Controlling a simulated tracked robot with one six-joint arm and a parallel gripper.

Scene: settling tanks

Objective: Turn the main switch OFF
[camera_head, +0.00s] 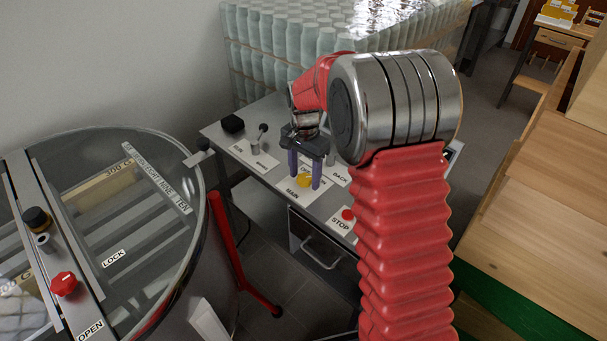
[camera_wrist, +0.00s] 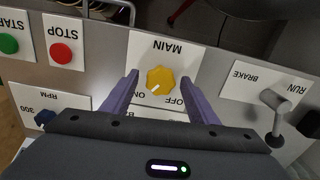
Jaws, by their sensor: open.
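The main switch is a yellow lobed knob (camera_wrist: 160,81) on a white plate lettered MAIN (camera_wrist: 168,50), with ON and OFF marks below it in the wrist view. A white mark on the knob points down and left, towards ON. In the head view the yellow knob (camera_head: 304,180) sits on the grey panel, partly hidden by my gripper (camera_head: 305,180). My gripper (camera_wrist: 160,92) is open, with one purple finger on each side of the knob. The fingers seem apart from the knob; I cannot tell their exact height above the plate.
A red STOP button (camera_wrist: 61,53) and a green START button (camera_wrist: 8,44) lie left in the wrist view. A grey BRAKE/RUN lever (camera_wrist: 277,108) stands right. A blue RPM knob (camera_wrist: 45,118) is near my gripper. A glass-lidded drum (camera_head: 110,230) stands left in the head view.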

